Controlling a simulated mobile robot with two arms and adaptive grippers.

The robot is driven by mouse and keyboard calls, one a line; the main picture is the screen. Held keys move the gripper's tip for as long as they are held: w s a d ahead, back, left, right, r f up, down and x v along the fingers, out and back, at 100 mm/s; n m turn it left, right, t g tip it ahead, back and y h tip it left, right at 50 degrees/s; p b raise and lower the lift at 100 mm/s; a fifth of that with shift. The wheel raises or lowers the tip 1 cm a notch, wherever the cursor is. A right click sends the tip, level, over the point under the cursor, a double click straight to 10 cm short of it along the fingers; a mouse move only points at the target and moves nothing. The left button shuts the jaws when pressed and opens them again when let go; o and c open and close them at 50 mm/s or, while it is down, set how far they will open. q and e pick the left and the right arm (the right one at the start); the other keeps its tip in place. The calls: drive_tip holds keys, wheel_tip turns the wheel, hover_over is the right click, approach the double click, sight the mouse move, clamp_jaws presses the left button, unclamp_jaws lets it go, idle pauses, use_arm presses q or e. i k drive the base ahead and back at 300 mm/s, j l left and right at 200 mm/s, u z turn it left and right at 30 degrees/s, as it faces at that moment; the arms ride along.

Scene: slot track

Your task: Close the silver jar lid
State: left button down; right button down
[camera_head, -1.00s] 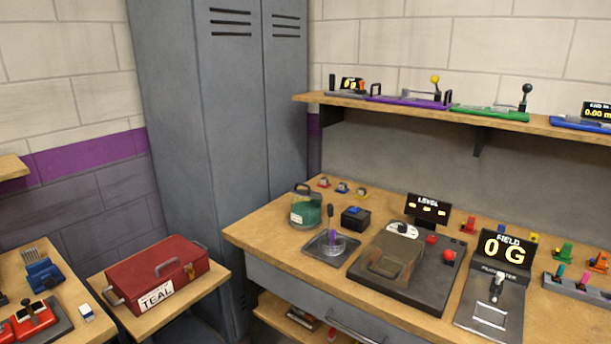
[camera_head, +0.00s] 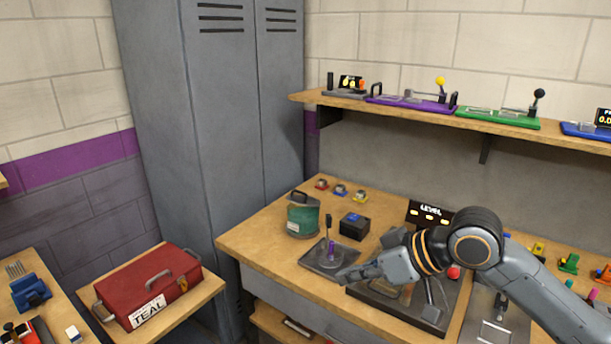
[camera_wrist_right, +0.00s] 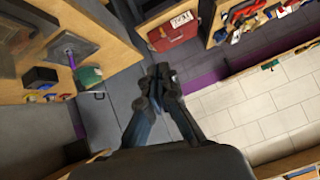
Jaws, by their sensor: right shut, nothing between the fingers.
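A green jar (camera_head: 303,217) with a white label and a dark handle at its top stands at the back left of the workbench. It also shows in the wrist view (camera_wrist_right: 90,76). I cannot make out a silver lid, or whether the jar's top is fully closed. My right gripper (camera_head: 345,277) is shut and empty, over the front of the bench, to the right of the jar and nearer to me, apart from it. Its closed fingers show in the wrist view (camera_wrist_right: 160,74). My left gripper is out of view.
A square tray with a rod (camera_head: 328,254) and a black box with a blue top (camera_head: 354,226) stand between jar and arm. My arm partly covers the level device (camera_head: 430,213). A red toolbox (camera_head: 150,285) sits lower left, a grey locker (camera_head: 225,130) behind.

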sight(305, 195)
drive_tip(key=i, duration=1.7)
